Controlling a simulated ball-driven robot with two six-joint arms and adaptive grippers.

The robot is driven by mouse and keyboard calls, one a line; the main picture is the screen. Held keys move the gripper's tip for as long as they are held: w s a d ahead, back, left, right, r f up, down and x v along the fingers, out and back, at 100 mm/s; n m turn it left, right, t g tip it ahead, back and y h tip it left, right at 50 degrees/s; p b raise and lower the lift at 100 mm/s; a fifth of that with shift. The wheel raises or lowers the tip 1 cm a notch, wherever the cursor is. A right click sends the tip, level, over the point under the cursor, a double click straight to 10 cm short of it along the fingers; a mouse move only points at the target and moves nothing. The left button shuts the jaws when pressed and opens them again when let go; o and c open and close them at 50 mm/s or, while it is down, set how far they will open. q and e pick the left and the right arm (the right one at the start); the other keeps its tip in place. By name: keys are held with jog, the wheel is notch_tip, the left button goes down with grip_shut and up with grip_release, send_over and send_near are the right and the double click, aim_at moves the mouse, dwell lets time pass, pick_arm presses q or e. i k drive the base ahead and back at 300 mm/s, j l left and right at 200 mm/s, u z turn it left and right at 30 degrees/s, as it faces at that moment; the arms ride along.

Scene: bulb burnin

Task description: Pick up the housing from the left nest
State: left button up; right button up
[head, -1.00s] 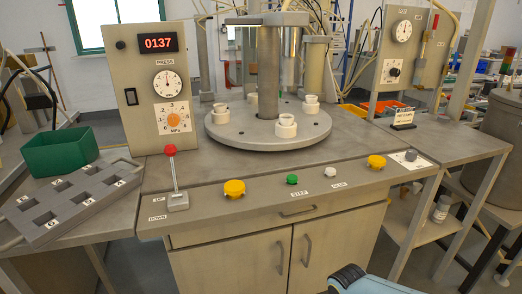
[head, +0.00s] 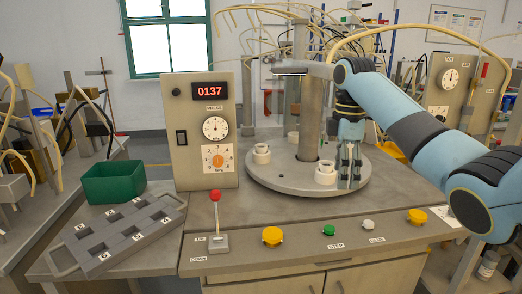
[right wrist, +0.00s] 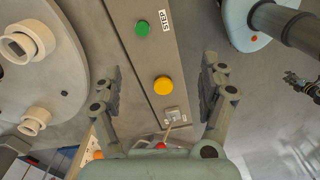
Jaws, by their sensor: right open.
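White ring-shaped housings stand on the round grey turntable (head: 270,176). The left one (head: 261,154) stands at the left of the turntable and another (head: 325,173) at the front. Part of a third (head: 293,138) shows behind. My right gripper (head: 349,182) hangs fingers down, open and empty, beside the front housing on its right. The right wrist view shows my open right gripper (right wrist: 163,66) with nothing between the fingers and two housings off to the left (right wrist: 25,40). A dark jointed part at that view's right edge may be my left gripper; its jaws are unclear.
A thick grey column (head: 311,90) rises from the turntable. The press box (head: 207,130) reading 0137 stands left. A red-knobbed lever (head: 216,225) and yellow buttons (head: 272,236) line the front panel. A green bin (head: 113,182) and a grey tray with square pockets (head: 120,237) sit left.

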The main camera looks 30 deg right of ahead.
aim_at(261, 153)
jog(key=i, duration=1.45)
